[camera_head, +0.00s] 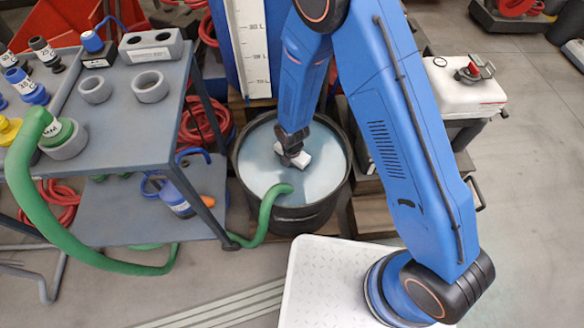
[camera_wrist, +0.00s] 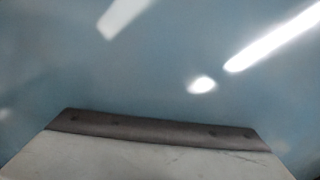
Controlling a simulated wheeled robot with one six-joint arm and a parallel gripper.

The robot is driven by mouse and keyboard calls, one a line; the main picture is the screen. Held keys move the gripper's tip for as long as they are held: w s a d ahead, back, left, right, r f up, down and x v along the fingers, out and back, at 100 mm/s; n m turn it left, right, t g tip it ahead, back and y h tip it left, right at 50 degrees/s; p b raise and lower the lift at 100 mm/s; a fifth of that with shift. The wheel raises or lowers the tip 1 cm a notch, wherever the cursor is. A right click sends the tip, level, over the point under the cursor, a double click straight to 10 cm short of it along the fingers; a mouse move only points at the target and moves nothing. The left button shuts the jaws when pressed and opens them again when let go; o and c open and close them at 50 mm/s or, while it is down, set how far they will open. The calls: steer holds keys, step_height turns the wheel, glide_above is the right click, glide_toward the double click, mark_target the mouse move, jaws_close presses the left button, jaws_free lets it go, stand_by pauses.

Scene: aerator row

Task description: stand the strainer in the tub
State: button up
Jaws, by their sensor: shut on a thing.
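The black round tub (camera_head: 243,190) stands on the floor with pale blue water (camera_head: 318,172) in it. My gripper (camera_head: 298,160) reaches down from above, inside the rim near the middle of the water. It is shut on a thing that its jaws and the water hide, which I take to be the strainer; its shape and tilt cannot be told. The green hose (camera_head: 265,213) goes over the tub's front rim and its visible part ends at the water close to my gripper. The wrist view shows water (camera_wrist: 150,70) with bright glints and a pale, dark-edged gripper part (camera_wrist: 150,155).
A grey cart (camera_head: 130,155) at the left holds ring holders, fittings and the hose's other end with a green collar (camera_head: 62,135). A white and blue gauge board (camera_head: 245,45) stands behind the tub. A white canister (camera_head: 465,85) is at the right. Red hoses lie under the cart.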

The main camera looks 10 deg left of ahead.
steer(key=shift+f, duration=7.55)
steer(key=shift+f, duration=0.55)
steer(key=o, duration=1.4)
step_height(320, 180, up, 17)
steer(key=shift+r, duration=0.2)
